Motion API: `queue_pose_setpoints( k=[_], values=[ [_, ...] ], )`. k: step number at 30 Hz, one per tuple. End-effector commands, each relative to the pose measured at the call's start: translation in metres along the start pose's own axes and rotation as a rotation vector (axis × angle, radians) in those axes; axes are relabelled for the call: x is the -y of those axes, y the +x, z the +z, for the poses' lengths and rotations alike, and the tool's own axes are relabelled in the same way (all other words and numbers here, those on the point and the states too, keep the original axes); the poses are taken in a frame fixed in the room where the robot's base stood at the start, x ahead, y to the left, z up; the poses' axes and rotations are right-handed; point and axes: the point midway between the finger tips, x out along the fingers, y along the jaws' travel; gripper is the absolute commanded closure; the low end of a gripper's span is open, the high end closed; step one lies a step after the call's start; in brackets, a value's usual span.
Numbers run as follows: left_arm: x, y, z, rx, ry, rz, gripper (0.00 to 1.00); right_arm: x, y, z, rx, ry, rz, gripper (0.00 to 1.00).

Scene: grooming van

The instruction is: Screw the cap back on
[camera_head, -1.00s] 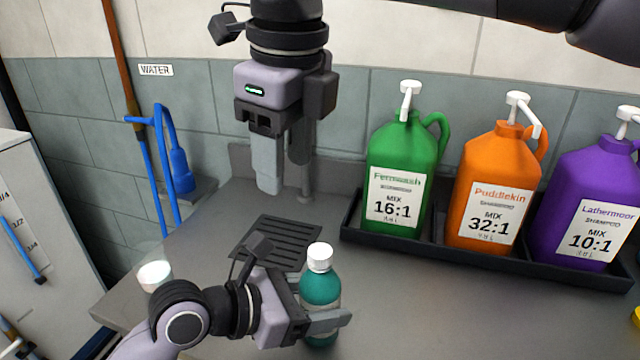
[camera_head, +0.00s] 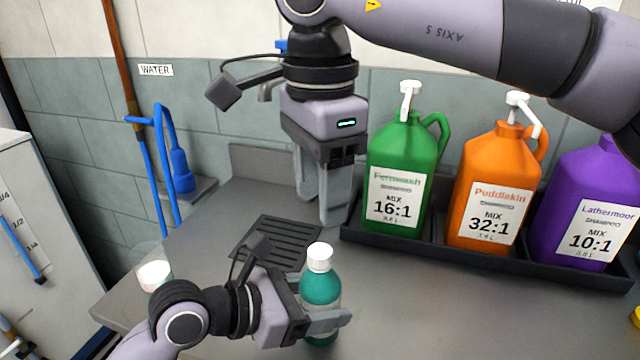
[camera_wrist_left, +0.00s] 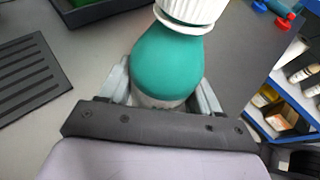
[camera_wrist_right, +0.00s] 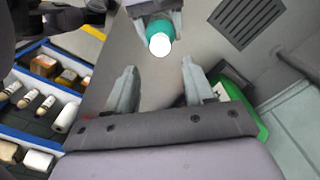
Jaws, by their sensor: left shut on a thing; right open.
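A teal bottle (camera_head: 320,290) stands upright on the grey counter, and a white cap (camera_head: 320,256) sits on its neck. The bottle (camera_wrist_left: 168,65) and cap (camera_wrist_left: 190,12) also show close up in the left wrist view. My left gripper (camera_head: 325,320) is shut around the bottle's body from the left. My right gripper (camera_head: 322,205) is open and empty, pointing down behind and above the bottle. In the right wrist view, the cap (camera_wrist_right: 160,44) appears beyond the open fingers (camera_wrist_right: 158,85). I cannot tell how tightly the cap is seated.
Green (camera_head: 400,165), orange (camera_head: 490,185) and purple (camera_head: 585,205) shampoo jugs with pumps stand in a black tray (camera_head: 480,262) at the right. A black drain grate (camera_head: 270,245) lies behind the bottle.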

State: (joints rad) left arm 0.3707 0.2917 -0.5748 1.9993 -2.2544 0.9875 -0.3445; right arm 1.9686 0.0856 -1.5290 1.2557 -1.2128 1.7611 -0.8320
Motion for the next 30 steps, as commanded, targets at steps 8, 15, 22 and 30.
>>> queue_pose_setpoints(
  k=[8,15,22,30],
  values=[
    [0.000,0.000,0.000,0.001,0.000,0.000,1.00,0.000,0.013,0.000,-0.001,0.001,0.001,0.47],
    [0.000,0.000,0.001,0.001,0.000,0.000,1.00,0.000,0.052,0.000,0.000,0.002,0.002,0.47],
    [0.000,0.000,0.001,0.001,0.000,0.000,1.00,0.000,0.075,0.000,0.001,0.004,0.000,0.47],
    [0.000,0.000,0.000,0.001,0.000,0.000,1.00,0.000,0.080,0.000,0.001,0.004,-0.001,0.47]
  ],
)
